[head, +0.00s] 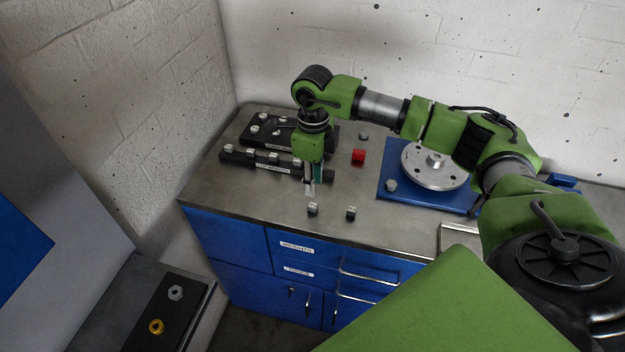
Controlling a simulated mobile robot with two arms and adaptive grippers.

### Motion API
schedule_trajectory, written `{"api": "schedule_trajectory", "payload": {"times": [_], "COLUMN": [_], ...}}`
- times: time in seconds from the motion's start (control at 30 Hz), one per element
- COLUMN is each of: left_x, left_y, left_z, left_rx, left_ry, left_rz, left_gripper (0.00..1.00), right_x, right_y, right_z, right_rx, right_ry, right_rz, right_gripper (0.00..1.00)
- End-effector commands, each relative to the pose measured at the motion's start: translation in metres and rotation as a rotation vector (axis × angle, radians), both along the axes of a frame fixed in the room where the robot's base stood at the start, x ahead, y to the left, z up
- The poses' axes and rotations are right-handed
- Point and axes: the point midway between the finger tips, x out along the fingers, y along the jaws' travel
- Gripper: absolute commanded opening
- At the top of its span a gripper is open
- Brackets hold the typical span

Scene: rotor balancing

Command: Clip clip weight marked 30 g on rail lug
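My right gripper (309,189) points down over the bench in front of the dark racks. Its fingers are small in the picture, and I cannot tell whether they hold anything. Two small grey clip weights stand on the bench near its front edge: one clip weight (313,208) just below the fingertips in the picture, another clip weight (351,212) to its right. The front black rail (237,158) carries several small grey pieces along its top. Markings are too small to read, so I cannot pick out the 30 g weight or the rail lug. My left gripper is not in view.
A silver rotor disc (420,171) sits on a blue plate (394,168) at the right, under my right arm. A second black rack (291,135) stands behind the rail. A side surface (104,295) holds a dark tray.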

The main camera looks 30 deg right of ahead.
Motion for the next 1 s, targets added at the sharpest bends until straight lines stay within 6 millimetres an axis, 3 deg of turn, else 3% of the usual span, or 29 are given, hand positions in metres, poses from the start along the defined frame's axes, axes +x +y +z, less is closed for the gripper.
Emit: {"api": "schedule_trajectory", "payload": {"times": [0.27,0.7,1.0], "left_x": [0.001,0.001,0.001], "left_y": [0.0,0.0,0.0], "left_z": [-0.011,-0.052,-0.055], "left_rx": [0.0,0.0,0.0], "left_ry": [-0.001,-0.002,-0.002], "left_rz": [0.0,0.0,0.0], "left_gripper": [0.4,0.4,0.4], "right_x": [0.0,0.0,0.0], "right_y": [0.0,0.0,0.001], "right_z": [-0.019,-0.076,-0.08], "right_rx": [0.0,0.001,0.001], "right_ry": [0.002,0.0,0.0], "right_rz": [0.0,0.0,0.0], "right_gripper": [0.25,0.25,0.25]}}
